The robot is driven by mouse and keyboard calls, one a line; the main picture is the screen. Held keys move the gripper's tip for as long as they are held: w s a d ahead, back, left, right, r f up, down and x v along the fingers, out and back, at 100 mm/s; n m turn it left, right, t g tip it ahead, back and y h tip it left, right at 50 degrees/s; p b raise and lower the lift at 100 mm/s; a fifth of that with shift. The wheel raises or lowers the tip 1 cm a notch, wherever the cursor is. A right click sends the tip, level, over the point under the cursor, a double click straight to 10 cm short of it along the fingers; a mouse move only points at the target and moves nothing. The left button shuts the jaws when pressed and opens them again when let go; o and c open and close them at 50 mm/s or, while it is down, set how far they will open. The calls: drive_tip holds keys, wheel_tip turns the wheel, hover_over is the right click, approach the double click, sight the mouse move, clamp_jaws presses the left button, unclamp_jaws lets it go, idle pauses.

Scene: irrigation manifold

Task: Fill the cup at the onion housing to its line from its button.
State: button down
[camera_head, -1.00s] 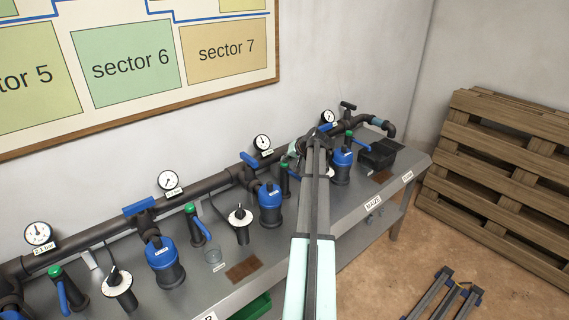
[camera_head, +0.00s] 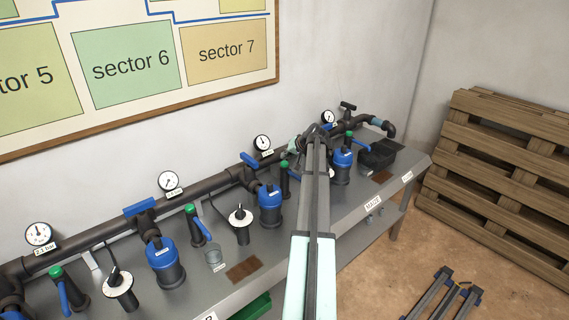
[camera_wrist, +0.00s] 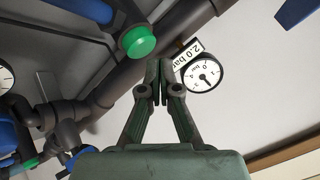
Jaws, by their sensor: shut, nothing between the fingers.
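My gripper (camera_wrist: 160,82) is shut and empty in the wrist view. Its fingertips are beside a green button (camera_wrist: 138,41) and near a gauge marked 2.0 bar (camera_wrist: 203,73). In the head view, my arm covers most of the gripper at the far end of the bench. A small clear cup (camera_head: 214,258) stands on the bench beside a blue housing (camera_head: 165,263) and below a green-topped button post (camera_head: 196,222). Its fill line and water level are too small to read. I cannot make out an onion label; a MAIZE label (camera_head: 373,204) is on the bench edge.
A dark pipe with several gauges and blue valve handles runs along the back of the bench (camera_head: 340,218). Other blue housings (camera_head: 270,206) and white-dialled knobs (camera_head: 240,217) crowd it.

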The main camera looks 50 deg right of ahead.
sight(286, 163)
drive_tip(key=shift+r, duration=0.1)
drive_tip(key=shift+r+p, duration=0.85)
drive_tip(key=shift+r, duration=1.6)
